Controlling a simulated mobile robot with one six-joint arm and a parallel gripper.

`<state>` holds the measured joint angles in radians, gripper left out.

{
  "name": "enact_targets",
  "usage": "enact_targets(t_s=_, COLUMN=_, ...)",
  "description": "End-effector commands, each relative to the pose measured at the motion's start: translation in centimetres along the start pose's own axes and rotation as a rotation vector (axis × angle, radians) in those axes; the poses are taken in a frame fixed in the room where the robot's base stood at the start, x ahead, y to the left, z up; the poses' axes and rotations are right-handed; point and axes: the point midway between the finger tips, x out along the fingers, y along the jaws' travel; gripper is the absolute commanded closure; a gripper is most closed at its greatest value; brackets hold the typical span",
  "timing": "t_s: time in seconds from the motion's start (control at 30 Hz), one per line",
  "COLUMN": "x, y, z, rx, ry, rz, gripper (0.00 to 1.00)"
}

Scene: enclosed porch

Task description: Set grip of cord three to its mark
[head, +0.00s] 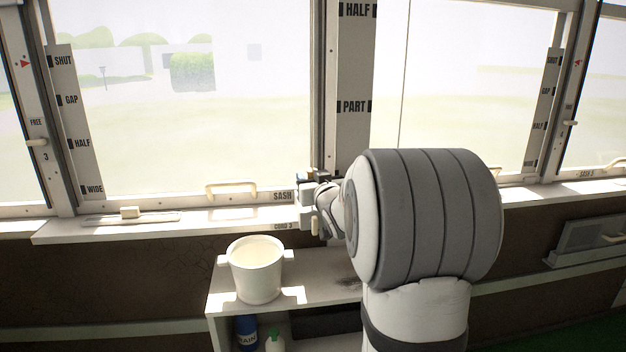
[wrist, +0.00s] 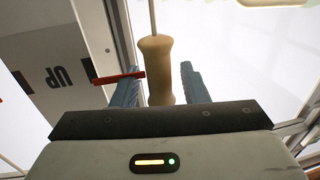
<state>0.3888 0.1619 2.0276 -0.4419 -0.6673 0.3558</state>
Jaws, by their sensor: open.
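In the wrist view a cream, waisted grip (wrist: 157,72) hangs on a thin cord (wrist: 153,18). My gripper (wrist: 158,78) is open, with one blue finger on each side of the grip. I cannot tell whether either finger touches it. A red bar (wrist: 119,77) shows by the left finger, beside the grip. In the head view my gripper (head: 308,200) is by the window post, near the "CORD 3" label (head: 285,226). My arm hides much of that area, and I cannot make out the grip there.
A white bucket (head: 257,272) stands on the shelf unit (head: 325,276) below the sill. The post carries "HALF" and "PART" marks (head: 355,75). A sash handle (head: 231,188) and a sliding latch (head: 130,212) lie to the left. A blue bottle (head: 246,334) stands under the shelf top.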

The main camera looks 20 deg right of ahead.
Motion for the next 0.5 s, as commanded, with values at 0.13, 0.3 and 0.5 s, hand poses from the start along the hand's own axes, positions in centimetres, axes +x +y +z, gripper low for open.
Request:
enact_targets(t_s=0.13, x=0.0, y=0.02, z=-0.02, rx=0.0, ry=0.0, rz=0.0, gripper=0.6)
enact_targets(t_s=0.3, x=-0.02, y=0.04, z=-0.02, rx=0.0, ry=0.0, rz=0.001, gripper=0.7)
enact_targets(t_s=0.5, x=-0.03, y=0.07, z=-0.01, rx=0.0, ry=0.0, rz=0.001, gripper=0.87)
